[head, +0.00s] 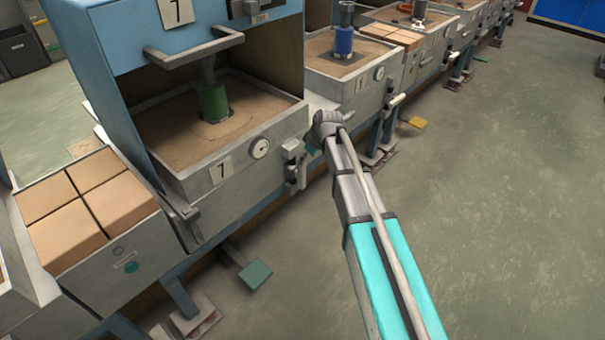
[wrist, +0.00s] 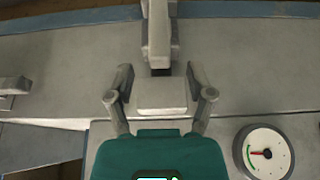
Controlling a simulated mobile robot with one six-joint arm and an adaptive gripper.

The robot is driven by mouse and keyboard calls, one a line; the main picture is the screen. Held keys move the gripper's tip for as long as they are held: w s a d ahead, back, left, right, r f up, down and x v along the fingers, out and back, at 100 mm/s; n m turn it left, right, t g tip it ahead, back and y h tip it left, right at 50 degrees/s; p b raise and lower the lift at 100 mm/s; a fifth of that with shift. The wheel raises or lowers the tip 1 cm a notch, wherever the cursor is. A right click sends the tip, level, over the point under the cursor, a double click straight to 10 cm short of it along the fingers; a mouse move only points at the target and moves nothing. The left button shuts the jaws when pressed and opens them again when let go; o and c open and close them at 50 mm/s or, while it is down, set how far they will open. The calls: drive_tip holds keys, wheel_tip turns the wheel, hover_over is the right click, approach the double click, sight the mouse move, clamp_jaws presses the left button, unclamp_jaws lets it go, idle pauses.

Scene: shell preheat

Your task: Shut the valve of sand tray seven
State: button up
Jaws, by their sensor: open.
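Sand tray seven (head: 192,198) is a grey box of sand marked with a 7, under a raised blue hood. Its valve (head: 291,149) is on the front wall at the right end, with a pale lever (head: 302,172) that seems to hang down. My gripper (head: 314,148) is just right of the valve, its fingers partly hidden by my wrist. In the wrist view my gripper (wrist: 159,80) is open and empty. A pale valve block (wrist: 161,96) shows between the fingers, and the lever (wrist: 158,36) lies beyond the fingertips. Contact cannot be told.
A round gauge (head: 260,148) is left of the valve; it also shows in the wrist view (wrist: 263,153). A green canister (head: 213,103) stands in the sand. The hood's handle (head: 196,50) juts out above. A green pedal (head: 255,274) is below. Floor (head: 490,180) at right is clear.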

sight(301, 169)
drive_tip(key=shift+b+x, duration=3.4)
drive_tip(key=shift+x, duration=0.6)
clamp_jaws()
drive_tip(key=shift+d, duration=0.15)
